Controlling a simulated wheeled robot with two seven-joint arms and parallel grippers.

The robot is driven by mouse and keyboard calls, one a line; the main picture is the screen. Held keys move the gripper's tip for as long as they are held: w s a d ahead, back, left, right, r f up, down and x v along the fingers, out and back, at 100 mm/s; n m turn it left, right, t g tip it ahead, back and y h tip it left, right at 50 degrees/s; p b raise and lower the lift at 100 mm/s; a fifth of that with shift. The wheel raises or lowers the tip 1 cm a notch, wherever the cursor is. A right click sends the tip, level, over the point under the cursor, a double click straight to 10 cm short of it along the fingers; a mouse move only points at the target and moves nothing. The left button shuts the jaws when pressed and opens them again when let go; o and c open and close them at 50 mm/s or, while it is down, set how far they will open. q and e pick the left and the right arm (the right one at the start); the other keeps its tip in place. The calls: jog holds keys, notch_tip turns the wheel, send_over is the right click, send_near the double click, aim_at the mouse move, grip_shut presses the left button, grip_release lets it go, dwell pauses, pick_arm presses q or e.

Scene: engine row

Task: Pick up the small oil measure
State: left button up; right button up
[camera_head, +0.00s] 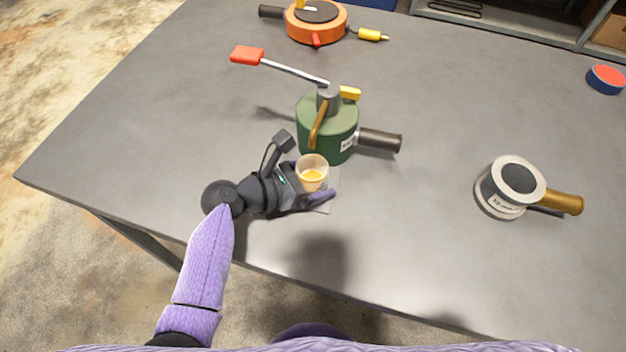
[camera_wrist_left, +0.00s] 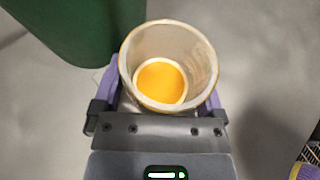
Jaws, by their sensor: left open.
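The small oil measure (camera_head: 312,174) is a pale, translucent cup with yellow-orange oil in the bottom. It stands upright near the front of the grey table, just in front of the green engine. My left gripper (camera_head: 312,184) is open, with a finger on either side of the measure. In the left wrist view the measure (camera_wrist_left: 168,66) sits between the purple fingers (camera_wrist_left: 162,88), close to the palm. Its body hides much of the fingers, so I cannot tell whether they touch it. My right gripper is not in view.
The green engine (camera_head: 313,128) with a red-tipped lever stands right behind the measure. A white engine (camera_head: 500,196) with a brass-coloured handle is at the right, an orange engine (camera_head: 302,27) at the back. A red and blue tin (camera_head: 606,80) is at far right. Bare table (camera_head: 430,240) lies between.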

pick_arm(q)
jog(key=c, duration=1.1)
jog(key=shift+r, duration=0.1)
